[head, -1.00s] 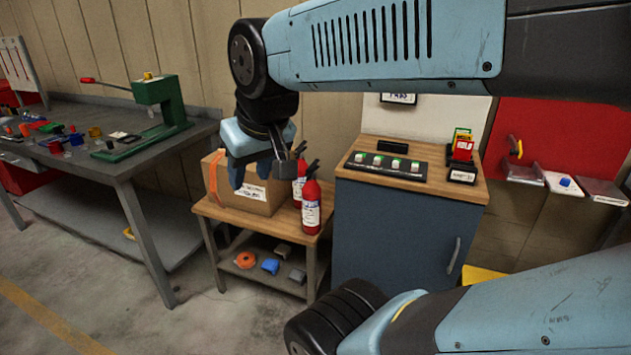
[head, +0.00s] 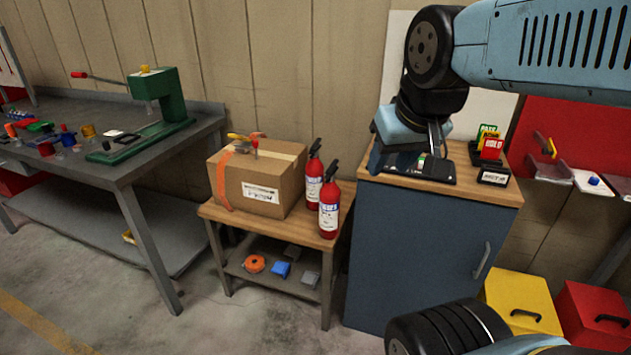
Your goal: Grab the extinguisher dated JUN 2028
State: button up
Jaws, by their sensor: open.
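Two red fire extinguishers with black tops and white-blue labels stand upright on the wooden top of a small table in the head view. The rear extinguisher (head: 314,188) is beside a cardboard box. The front extinguisher (head: 329,213) stands nearer the table's front right corner and partly overlaps the rear one. Their dates are too small to read. My gripper (head: 408,160) is open and empty, pointing down to the right of both extinguishers and overlapping the blue cabinet's top in the picture. Part of the gripper is hidden by its own wrist.
The small table (head: 281,228) carries the cardboard box (head: 238,207). The blue cabinet (head: 405,255) stands close to its right. A green press (head: 160,110) sits on the grey workbench at left. Yellow (head: 517,290) and red cases (head: 590,310) are at lower right. Floor in front of the small table is clear.

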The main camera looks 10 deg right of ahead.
aim_at(314, 168)
jog(key=z, duration=0.1)
jog(key=i, duration=1)
jog(key=u, duration=0.1)
